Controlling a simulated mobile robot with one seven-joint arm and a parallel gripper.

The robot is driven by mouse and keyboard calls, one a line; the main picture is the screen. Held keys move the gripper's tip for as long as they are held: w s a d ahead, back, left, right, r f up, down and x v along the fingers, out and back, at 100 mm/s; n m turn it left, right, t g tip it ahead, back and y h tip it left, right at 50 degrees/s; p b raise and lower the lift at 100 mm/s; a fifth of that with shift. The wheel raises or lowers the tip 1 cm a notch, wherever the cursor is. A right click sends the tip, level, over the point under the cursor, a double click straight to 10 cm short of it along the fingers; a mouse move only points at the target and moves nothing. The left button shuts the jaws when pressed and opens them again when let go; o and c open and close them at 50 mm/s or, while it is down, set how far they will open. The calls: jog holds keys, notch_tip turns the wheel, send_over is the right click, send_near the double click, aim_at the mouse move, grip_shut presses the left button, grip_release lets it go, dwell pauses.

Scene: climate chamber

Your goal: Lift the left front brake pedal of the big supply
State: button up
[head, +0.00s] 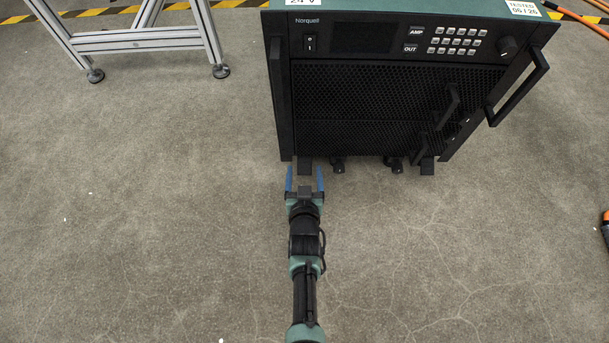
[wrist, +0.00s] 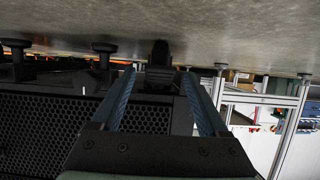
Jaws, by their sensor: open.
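The big supply (head: 400,75) is a tall black cabinet with a perforated front, standing on the floor on casters. Its left front brake pedal (head: 305,166) is a small black block low under the left front corner. My gripper (head: 305,173) is open, with its two blue fingers low in front of the supply, one on each side of the pedal in the head view. In the wrist view, which shows the floor at the top, the pedal (wrist: 160,50) appears dark between and beyond the fingertips (wrist: 158,72). Whether the fingers touch it I cannot tell.
An aluminium frame (head: 140,35) stands at the back left. The floor around my arm is clear.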

aim_at(304, 162)
grip_shut()
jog(key=r+g+p, duration=0.1)
jog(key=p, duration=0.2)
jog(key=shift+r, duration=0.25)
jog(key=r+g+p, duration=0.1)
jog(key=g+p, duration=0.1)
jog(key=p, duration=0.2)
jog(key=shift+w, duration=0.15)
jog(key=shift+r+g+p, duration=0.25)
jog(key=shift+g+p, duration=0.45)
jog(key=shift+p, duration=0.25)
jog(key=shift+f+g, duration=0.1)
jog(key=shift+g, duration=0.4)
grip_release()
